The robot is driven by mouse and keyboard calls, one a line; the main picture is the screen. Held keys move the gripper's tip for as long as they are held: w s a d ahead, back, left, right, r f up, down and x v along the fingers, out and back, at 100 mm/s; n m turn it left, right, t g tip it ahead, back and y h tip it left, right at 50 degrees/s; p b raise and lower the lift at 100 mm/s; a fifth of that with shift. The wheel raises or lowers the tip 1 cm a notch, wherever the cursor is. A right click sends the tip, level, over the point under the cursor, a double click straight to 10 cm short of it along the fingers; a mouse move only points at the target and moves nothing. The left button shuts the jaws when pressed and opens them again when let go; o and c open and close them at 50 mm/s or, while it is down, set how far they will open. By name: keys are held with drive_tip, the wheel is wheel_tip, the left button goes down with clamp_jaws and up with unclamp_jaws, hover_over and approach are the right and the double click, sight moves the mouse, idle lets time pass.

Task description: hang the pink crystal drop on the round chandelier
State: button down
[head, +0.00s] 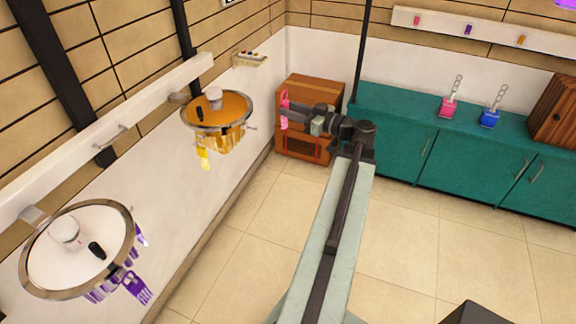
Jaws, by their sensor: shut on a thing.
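My gripper (292,113) is shut on the pink crystal drop (284,98), which hangs upright in it, in front of the brown wooden cabinet. A chandelier with an orange disc (232,101) and metal rim is left of my gripper, with yellow drops below it; a clear gap separates it from the pink drop. A second chandelier with a white disc (98,226) and metal rim is at the lower left, with purple drops on it. Both discs look round from here, so I cannot tell which one the task names. Their far-side hooks are hidden.
A teal counter (390,104) along the back wall carries a pink holder (447,107), a blue holder (489,118) and a wooden box (556,109). A brown wooden cabinet (311,90) stands in the corner. A dark vertical pole (362,50) rises behind my arm.

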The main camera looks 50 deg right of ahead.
wheel_tip(320, 180, down, 13)
drive_tip(key=a+n+y+b, duration=0.1)
drive_tip(key=y+b, duration=0.1)
drive_tip(key=b, duration=0.7)
drive_tip(key=shift+a+f+n+g+y+b, duration=0.2)
drive_tip(key=shift+a+n+g+y+b, duration=0.1)
drive_tip(key=shift+a+n+y+b, duration=0.1)
drive_tip(key=x, duration=0.6)
drive_tip(key=shift+w+a, duration=0.15)
drive_tip(key=shift+w, duration=0.45)
drive_tip(key=shift+x, duration=1.1)
drive_tip(key=shift+w, duration=0.2)
drive_tip(key=shift+w+a, duration=0.2)
drive_tip(key=shift+w, duration=0.4)
